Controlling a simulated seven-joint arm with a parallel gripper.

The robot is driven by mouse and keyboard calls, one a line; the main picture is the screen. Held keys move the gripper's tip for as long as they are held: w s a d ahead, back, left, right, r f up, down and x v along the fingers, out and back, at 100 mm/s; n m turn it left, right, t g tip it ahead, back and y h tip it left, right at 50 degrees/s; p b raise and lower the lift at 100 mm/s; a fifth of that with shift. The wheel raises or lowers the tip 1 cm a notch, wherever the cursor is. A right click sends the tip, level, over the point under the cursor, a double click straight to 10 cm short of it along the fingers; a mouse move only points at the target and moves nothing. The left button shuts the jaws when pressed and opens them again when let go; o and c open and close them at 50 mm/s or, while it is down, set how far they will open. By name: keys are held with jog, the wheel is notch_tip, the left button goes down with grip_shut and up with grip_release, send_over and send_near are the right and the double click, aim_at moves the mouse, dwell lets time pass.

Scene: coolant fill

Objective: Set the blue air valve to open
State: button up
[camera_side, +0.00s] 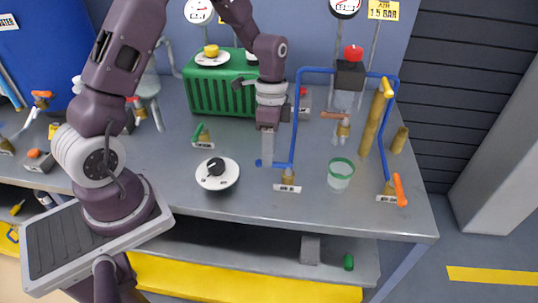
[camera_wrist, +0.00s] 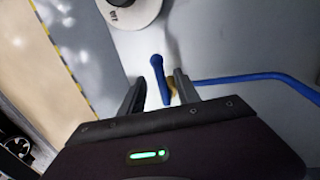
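The blue air valve has a blue lever handle (camera_side: 259,163) and a small brass body (camera_side: 288,175) with a white label in front, at the foot of the blue pipe. In the side view the handle points left from the body, partly hidden by my gripper (camera_side: 267,155). My gripper points down over the handle. In the wrist view the blue handle (camera_wrist: 158,72) lies between the two spread fingers of my gripper (camera_wrist: 159,84), with gaps visible. A bit of the brass body (camera_wrist: 171,86) shows beside the right finger. I cannot tell whether a finger touches the handle.
The blue pipe (camera_side: 295,110) rises close right of my gripper. A white dial with a black knob (camera_side: 216,168) is to the left, a green-rimmed cup (camera_side: 341,174) to the right. A green-handled valve (camera_side: 202,135) and the green box (camera_side: 215,92) stand behind. An orange-handled valve (camera_side: 399,190) is far right.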

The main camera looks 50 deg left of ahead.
jog(key=shift+s+d+f, duration=0.15)
jog(key=shift+f, duration=0.75)
jog(key=shift+c, duration=0.5)
grip_shut()
